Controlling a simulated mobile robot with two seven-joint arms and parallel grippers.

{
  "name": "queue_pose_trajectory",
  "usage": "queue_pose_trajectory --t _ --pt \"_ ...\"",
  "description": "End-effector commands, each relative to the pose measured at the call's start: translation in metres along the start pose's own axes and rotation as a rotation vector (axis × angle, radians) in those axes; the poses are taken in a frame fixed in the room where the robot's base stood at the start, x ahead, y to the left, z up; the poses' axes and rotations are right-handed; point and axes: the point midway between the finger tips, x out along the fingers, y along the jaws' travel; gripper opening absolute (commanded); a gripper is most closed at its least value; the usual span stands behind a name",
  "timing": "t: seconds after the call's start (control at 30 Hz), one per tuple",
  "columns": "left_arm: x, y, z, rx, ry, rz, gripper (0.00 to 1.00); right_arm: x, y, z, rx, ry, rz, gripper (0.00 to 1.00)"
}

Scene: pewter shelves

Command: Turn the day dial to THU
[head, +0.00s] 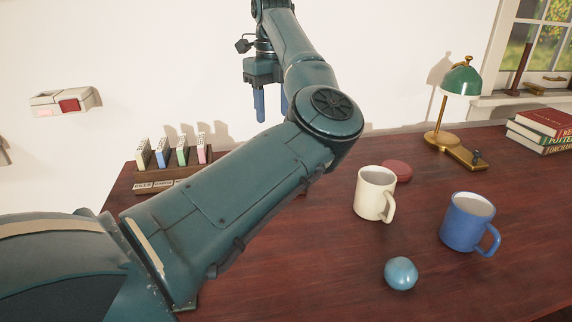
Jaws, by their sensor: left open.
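I cannot make out a day dial in the head view. My left arm crosses the picture from the lower left and hides part of the desk. My left gripper (272,105) hangs at the top centre in front of the white wall, above the back of the desk. Its blue fingers point down and are apart, with nothing seen between them. One finger is partly hidden by my arm. My right gripper is not in view.
The dark red desk (330,265) holds a cream mug (372,194), blue mug (466,220), blue ball (400,273), red disc (398,170), green lamp (461,81) and books (541,127). A wooden rack (125,184) holds coloured pieces. A white-and-red box (60,101) is on the wall.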

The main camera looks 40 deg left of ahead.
Motion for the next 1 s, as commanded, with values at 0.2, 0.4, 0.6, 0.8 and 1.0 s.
queue_pose_trajectory --t 0.2,0.4,0.6,0.8,1.0 --pt "0.028 0.000 -0.002 0.000 0.008 -0.001 0.48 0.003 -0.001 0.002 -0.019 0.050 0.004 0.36" --pt "0.070 0.000 -0.002 0.001 0.006 0.000 0.48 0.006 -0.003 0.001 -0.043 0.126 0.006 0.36" --pt "0.107 0.000 -0.001 0.000 0.004 -0.001 0.48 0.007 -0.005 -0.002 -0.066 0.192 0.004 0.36" --pt "0.126 0.000 -0.001 0.001 0.003 -0.002 0.48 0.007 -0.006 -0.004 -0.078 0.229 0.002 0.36" --pt "0.130 0.000 -0.001 0.001 0.003 -0.003 0.48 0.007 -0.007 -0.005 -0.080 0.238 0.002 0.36"
